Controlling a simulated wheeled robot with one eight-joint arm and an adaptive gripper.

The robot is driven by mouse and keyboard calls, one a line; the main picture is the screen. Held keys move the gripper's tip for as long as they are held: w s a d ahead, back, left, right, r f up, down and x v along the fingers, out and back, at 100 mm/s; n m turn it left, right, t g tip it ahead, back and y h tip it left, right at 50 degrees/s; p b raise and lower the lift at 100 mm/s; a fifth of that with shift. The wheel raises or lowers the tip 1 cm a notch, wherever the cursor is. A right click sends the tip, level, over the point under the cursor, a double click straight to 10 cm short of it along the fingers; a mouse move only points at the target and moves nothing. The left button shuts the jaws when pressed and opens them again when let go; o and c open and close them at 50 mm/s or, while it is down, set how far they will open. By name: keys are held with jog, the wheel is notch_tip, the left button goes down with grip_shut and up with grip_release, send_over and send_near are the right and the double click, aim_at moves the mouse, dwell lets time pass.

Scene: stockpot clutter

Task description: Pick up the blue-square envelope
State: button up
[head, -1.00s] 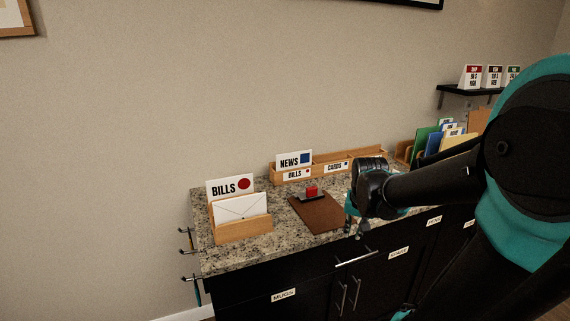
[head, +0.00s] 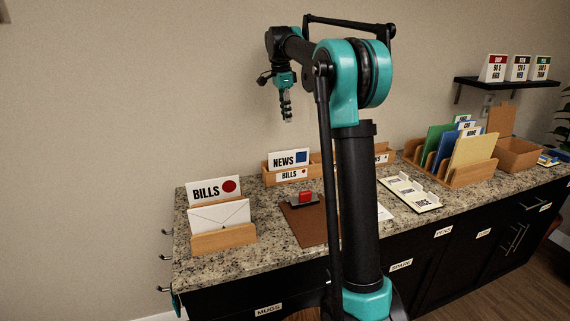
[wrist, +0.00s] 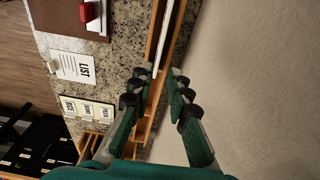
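The blue-square envelope (head: 289,158) is white, marked NEWS with a blue square. It stands upright in the left part of a long wooden sorter (head: 270,175) at the back of the counter. In the wrist view a thin white edge in the sorter looks like this envelope (wrist: 158,38), seen from above. My gripper (head: 287,114) points down above the envelope and is apart from it. In the wrist view my gripper (wrist: 160,79) is open, its two fingers spread with nothing between them. The sorter's middle is hidden behind my arm in the head view.
A BILLS envelope (head: 214,190) with a red circle stands behind a plain envelope (head: 220,214) in a wooden holder at left. A brown clipboard (head: 309,228) with a red stamp lies before the sorter. File folders (head: 473,150) stand at right. The wall is close behind the sorter.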

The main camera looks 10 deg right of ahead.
send_over(289, 154)
notch_tip(289, 154, down, 11)
jog(key=shift+d+f, duration=0.1)
jog(key=shift+d, duration=0.05)
jog(key=shift+w+f, duration=0.2)
jog(key=shift+f, duration=2.45)
grip_shut()
